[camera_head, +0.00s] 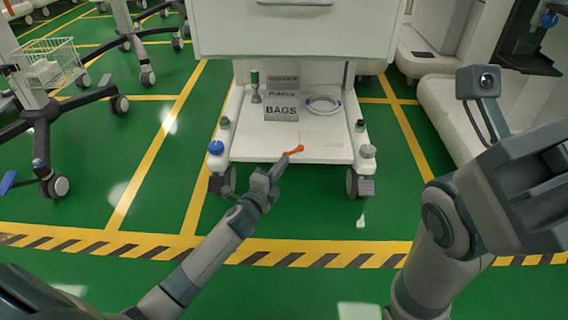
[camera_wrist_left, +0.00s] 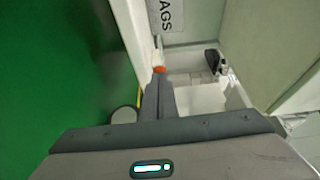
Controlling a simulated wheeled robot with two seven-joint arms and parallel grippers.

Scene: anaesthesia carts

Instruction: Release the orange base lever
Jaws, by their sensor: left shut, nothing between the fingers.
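The orange base lever (camera_head: 294,150) sticks out at the front edge of the cart's white base shelf (camera_head: 255,147). My left gripper (camera_head: 283,162) is shut and empty, its fingertips at or right beside the lever in the head view; I cannot tell whether they touch. In the left wrist view the lever (camera_wrist_left: 159,69) shows as a small orange patch just beyond the shut fingers (camera_wrist_left: 158,88), which hide part of it. My right arm is at the right of the head view, with its hand (camera_head: 525,185) raised; its fingers cannot be made out.
On the shelf stand a BAGS box (camera_head: 281,107), a green-topped cylinder (camera_head: 255,85) and a coiled tube (camera_head: 322,104). Casters (camera_head: 352,183) support the cart. Another wheeled stand (camera_head: 45,120) is at the left.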

